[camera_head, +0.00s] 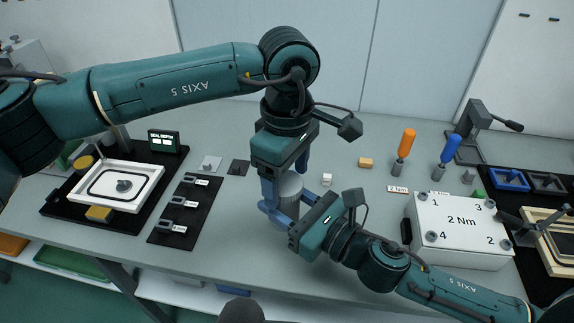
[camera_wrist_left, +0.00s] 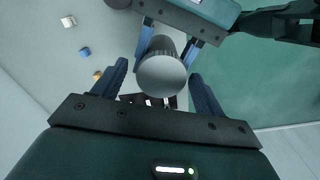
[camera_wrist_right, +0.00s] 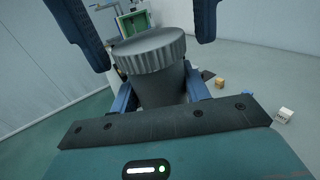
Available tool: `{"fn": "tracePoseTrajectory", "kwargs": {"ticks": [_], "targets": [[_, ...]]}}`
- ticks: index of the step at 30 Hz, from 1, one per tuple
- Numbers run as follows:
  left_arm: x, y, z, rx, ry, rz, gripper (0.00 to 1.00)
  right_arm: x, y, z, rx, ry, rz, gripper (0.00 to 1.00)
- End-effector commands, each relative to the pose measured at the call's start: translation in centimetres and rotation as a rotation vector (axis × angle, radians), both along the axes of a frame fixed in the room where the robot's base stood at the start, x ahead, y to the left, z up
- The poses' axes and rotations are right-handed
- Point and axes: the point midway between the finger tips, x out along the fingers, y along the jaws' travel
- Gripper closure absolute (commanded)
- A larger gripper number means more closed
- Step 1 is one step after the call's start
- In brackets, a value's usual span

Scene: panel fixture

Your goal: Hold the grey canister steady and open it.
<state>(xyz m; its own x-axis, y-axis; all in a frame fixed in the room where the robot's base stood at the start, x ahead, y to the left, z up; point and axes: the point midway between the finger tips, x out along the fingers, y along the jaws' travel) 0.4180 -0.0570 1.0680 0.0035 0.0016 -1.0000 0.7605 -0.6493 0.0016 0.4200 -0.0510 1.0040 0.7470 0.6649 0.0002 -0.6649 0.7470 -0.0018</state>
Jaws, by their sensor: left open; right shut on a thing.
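The grey canister (camera_head: 291,187) stands upright on the bench, partly hidden by my grippers. Its round ribbed lid (camera_wrist_right: 150,52) is on top of the dark body (camera_wrist_right: 160,90) in the right wrist view. My right gripper (camera_head: 277,212) is shut on the canister body below the lid, one finger on each side. My left gripper (camera_head: 284,180) points down over the canister and is open. In the left wrist view its fingertips (camera_wrist_left: 158,72) are spread either side of the flat lid top, with gaps visible. In the right wrist view the left fingers flank the lid.
Right of the canister stand an orange screwdriver (camera_head: 403,150), a blue screwdriver (camera_head: 447,155) and a white 2 Nm box (camera_head: 455,240). Small blocks, one white (camera_head: 326,179) and one orange (camera_head: 365,162), lie behind. Left are a black mat (camera_head: 183,212) and a white tray (camera_head: 118,168).

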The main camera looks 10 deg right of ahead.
Motion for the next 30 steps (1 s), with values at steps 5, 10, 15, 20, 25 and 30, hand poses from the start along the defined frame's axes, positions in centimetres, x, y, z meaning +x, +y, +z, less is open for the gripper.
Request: {"fn": "tracePoseTrajectory", "kwargs": {"ticks": [5, 10, 15, 20, 25, 30], "targets": [[-0.01, 0.01, 0.01, 0.0, 0.0, 0.0, 0.31, 0.0, 0.01, 0.08, 0.001, -0.001, 0.0, 1.0], [-0.02, 0.01, 0.02, 0.0, 0.001, 0.0, 0.45, 0.01, 0.01, 0.08, 0.001, -0.002, 0.0, 1.0], [0.0, -0.01, 0.04, -0.001, 0.001, 0.0, 0.58, -0.04, 0.06, 0.09, 0.001, -0.002, 0.002, 1.0], [0.03, -0.04, 0.06, -0.002, -0.001, 0.001, 0.72, -0.09, 0.1, 0.1, 0.002, -0.002, 0.004, 1.0], [0.08, -0.08, 0.08, -0.004, -0.002, 0.045, 0.73, -0.15, 0.16, 0.1, 0.002, -0.002, 0.006, 1.0], [0.2, -0.15, 0.12, -0.006, -0.002, 0.329, 0.73, -0.2, 0.21, 0.11, 0.002, -0.002, 0.008, 1.0]]}}
